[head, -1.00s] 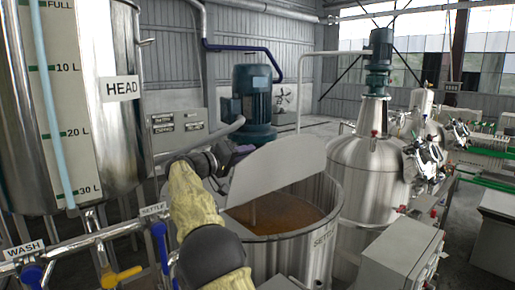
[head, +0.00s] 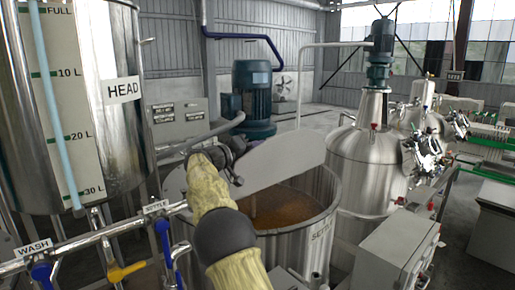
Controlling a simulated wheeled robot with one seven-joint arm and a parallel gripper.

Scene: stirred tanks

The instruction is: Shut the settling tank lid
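The HEAD tank (head: 110,140) stands left above pipes with blue and yellow valve handles (head: 125,271). A green motor (head: 253,100) stands behind the lid. A domed steel vessel (head: 368,165) is to the right, with a grey box (head: 390,260) in front.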

